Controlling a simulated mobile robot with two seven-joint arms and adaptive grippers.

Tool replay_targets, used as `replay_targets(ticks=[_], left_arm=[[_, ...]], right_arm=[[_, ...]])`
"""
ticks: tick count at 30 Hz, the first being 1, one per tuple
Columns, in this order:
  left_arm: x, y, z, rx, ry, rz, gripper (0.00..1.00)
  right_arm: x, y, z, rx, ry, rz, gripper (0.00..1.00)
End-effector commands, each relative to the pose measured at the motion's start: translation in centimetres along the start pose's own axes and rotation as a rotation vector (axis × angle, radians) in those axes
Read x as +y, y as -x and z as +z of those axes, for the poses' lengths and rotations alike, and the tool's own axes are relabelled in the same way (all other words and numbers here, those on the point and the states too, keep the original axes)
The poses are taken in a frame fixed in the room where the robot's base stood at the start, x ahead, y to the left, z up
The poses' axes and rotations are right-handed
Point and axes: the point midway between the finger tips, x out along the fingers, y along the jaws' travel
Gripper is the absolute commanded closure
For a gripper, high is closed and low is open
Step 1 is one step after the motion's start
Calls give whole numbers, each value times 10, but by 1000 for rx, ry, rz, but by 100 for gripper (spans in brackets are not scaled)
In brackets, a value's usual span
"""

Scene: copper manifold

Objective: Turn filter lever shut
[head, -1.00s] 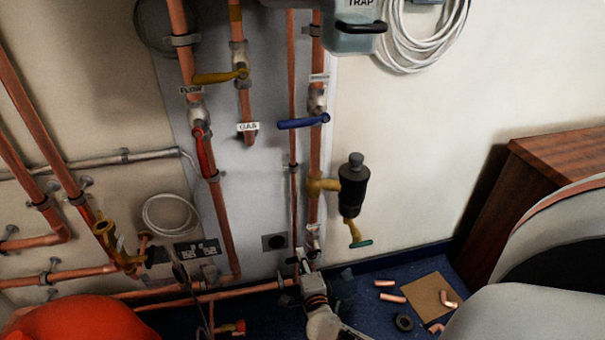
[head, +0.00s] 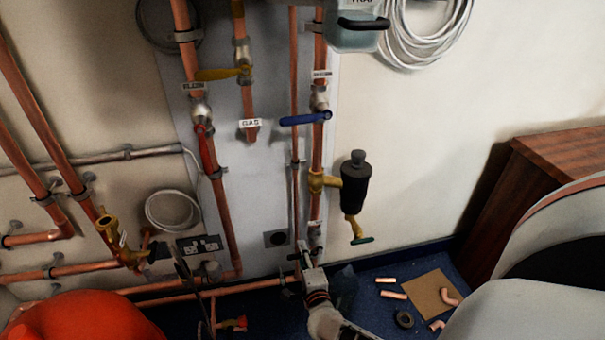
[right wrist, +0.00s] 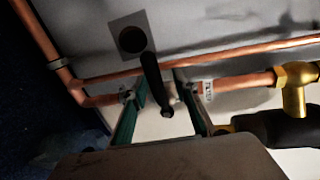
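The filter lever (right wrist: 151,78) is a dark handle in the right wrist view. It runs up from a small pivot on the pipe's valve and lies steeply across the pipe's line. My right gripper (right wrist: 162,108) is open, its two green-padded fingers on either side of the lever's pivot end, with visible gaps. My left gripper is not in view.
A blue lever (head: 303,119), a yellow lever (head: 222,74) and a red lever (head: 206,150) stick out above. A green-tipped yellow drain tap (head: 357,232) hangs right of my gripper. Copper offcuts (head: 393,295) and a brown board (head: 428,293) lie on the floor.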

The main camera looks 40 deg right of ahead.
Motion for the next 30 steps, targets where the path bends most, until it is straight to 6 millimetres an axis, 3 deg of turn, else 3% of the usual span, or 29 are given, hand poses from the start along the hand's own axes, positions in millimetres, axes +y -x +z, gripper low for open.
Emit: replay_targets(ticks=[5,16,30], left_arm=[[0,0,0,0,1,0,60],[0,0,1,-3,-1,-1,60],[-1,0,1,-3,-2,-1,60]], right_arm=[[2,14,0,0,-1,3,71],[0,67,0,0,-1,1,71],[0,75,0,0,-1,-1,71]])
